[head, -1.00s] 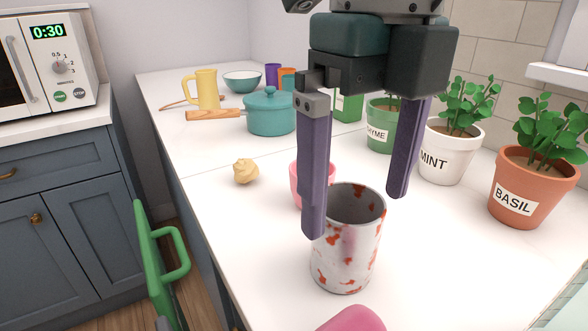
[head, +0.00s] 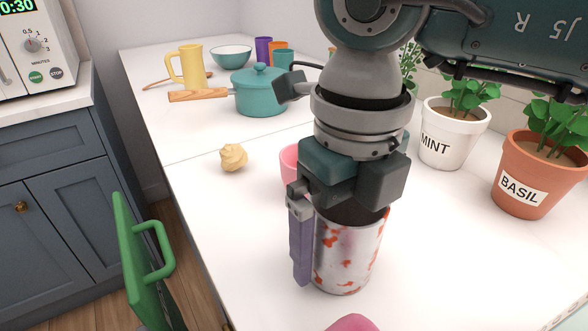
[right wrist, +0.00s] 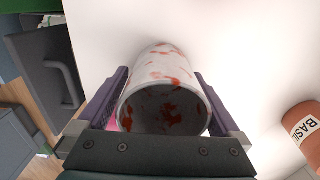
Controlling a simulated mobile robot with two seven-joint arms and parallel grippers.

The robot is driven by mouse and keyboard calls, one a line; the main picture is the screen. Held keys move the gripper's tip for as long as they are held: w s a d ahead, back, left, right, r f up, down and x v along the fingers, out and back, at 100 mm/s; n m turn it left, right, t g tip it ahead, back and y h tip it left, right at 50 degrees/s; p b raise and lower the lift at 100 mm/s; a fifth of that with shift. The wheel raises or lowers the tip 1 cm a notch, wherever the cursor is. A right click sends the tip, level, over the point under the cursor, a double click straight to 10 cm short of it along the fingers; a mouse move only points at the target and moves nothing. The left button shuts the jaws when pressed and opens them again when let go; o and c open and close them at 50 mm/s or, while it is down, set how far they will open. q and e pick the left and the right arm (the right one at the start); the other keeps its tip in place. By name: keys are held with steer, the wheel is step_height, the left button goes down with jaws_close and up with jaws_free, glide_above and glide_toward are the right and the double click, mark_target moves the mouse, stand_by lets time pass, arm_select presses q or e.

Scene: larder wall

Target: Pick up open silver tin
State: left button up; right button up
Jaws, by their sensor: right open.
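The open silver tin (head: 347,252), spotted with red-orange patches, stands upright on the white counter. My right gripper (head: 340,262) is over it from above, with one purple finger down along the tin's left side; the other finger is hidden in the head view. In the right wrist view the tin (right wrist: 160,72) lies between the two spread fingers of the right gripper (right wrist: 162,90), its dark open mouth towards the palm. Small gaps seem to show beside it, though contact is hard to judge. My left gripper is not in view.
A pink cup (head: 290,168) stands close behind the tin, partly hidden by my gripper. A pink object (head: 352,323) is at the bottom edge. Basil (head: 528,185) and mint (head: 448,138) pots stand at right. A tan lump (head: 233,157) lies left; counter around it is clear.

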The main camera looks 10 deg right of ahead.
steer(key=shift+c, duration=0.4)
steer(key=c, duration=1)
steer(key=shift+r, duration=0.1)
